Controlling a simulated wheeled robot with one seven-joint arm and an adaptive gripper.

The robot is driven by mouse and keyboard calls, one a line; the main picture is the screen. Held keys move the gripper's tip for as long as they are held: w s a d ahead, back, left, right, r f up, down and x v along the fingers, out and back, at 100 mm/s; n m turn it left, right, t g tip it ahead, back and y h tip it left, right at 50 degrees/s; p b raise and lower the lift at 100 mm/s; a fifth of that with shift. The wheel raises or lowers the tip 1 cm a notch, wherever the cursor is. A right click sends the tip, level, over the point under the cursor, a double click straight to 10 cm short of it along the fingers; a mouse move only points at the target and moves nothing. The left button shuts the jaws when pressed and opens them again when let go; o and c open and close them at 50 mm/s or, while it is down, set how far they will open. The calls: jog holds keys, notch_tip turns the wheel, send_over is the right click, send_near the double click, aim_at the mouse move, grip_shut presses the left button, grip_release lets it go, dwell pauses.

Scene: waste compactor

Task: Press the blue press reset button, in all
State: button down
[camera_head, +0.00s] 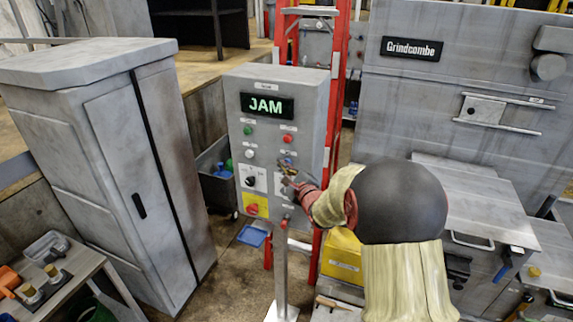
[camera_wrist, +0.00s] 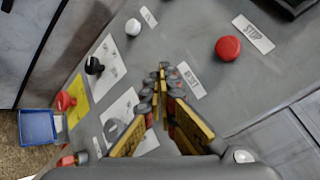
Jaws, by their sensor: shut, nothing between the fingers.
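The grey control panel (camera_head: 234,110) stands upright on a post, with a lit display (camera_head: 266,106) reading JAM. The panel also fills much of the wrist view (camera_wrist: 190,25). My gripper (camera_head: 286,166) is shut and empty, with its tips at the panel's face below the red stop button (camera_head: 287,139). In the wrist view my fingertips (camera_wrist: 162,72) are beside a white label that appears to read RESET (camera_wrist: 190,80). The blue button itself is not visible; my fingers cover the area beside that label. I cannot tell whether the tips touch it.
Other controls are a green button (camera_head: 248,130), white button (camera_head: 250,153), black knob (camera_head: 251,181) and red button on yellow (camera_head: 252,209). A grey cabinet (camera_head: 100,150) stands left, the compactor (camera_head: 430,85) right, and a red ladder (camera_head: 338,75) behind.

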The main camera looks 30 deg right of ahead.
jog(key=shift+w+d, duration=0.15)
jog(key=shift+d, duration=0.05)
dwell(0.4)
jog(key=shift+a, duration=0.15)
jog(key=shift+s+a, duration=0.55)
jog(key=shift+a, duration=0.05)
jog(key=s+a, duration=0.1)
jog(key=a, duration=0.1)
jog(key=s+a, duration=0.2)
dwell(0.6)
dwell(0.7)
